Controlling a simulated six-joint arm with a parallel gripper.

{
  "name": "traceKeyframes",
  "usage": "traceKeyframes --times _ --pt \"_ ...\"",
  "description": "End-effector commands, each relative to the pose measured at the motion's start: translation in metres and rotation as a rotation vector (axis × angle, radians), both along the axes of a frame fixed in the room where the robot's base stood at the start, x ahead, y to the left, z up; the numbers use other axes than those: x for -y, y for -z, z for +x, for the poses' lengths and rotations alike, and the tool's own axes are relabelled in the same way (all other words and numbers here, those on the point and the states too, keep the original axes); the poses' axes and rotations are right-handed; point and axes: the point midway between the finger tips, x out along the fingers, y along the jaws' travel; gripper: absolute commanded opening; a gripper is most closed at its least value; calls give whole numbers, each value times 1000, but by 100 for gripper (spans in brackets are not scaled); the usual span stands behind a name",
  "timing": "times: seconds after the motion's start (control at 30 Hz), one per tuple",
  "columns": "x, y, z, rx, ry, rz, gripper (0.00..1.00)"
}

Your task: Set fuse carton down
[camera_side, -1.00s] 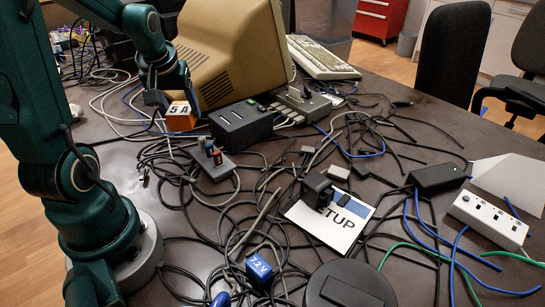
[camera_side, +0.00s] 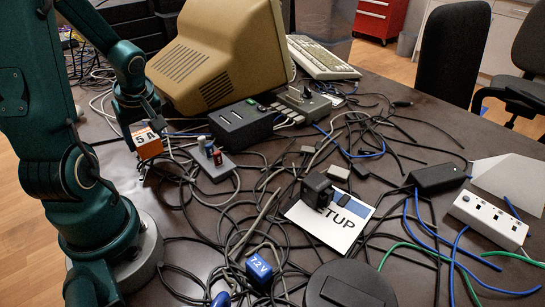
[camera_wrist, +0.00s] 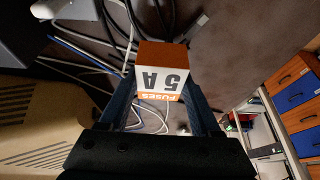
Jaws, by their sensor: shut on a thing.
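The fuse carton (camera_side: 147,142) is a small orange and white box marked "5 A", at the left of the table in the side view. My gripper (camera_side: 140,123) is shut on it. In the wrist view the carton (camera_wrist: 163,75) sits between the two fingers of my gripper (camera_wrist: 165,98), its "FUSES 5 A" label upside down. The carton looks tilted and appears held above the table (camera_side: 425,115). The exact gap below it is hard to tell.
A black box (camera_side: 241,124) and a grey block with coloured parts (camera_side: 212,160) stand to the right. A beige monitor (camera_side: 222,50) is behind. Tangled cables cover much of the table. A small bare patch (camera_side: 120,170) lies below the carton.

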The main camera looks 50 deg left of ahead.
Motion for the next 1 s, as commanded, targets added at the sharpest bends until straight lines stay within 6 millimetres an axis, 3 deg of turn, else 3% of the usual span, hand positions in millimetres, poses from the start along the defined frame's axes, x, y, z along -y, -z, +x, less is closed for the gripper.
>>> traceKeyframes --times 0.33,0.77,0.8,0.87,1.0 --pt "1 33 0 -1 5 -5 4" --pt "1 39 0 1 3 -5 4" --pt "1 39 0 1 4 -4 68" --pt "1 39 0 1 3 -4 91" --pt "1 39 0 1 3 -4 94"
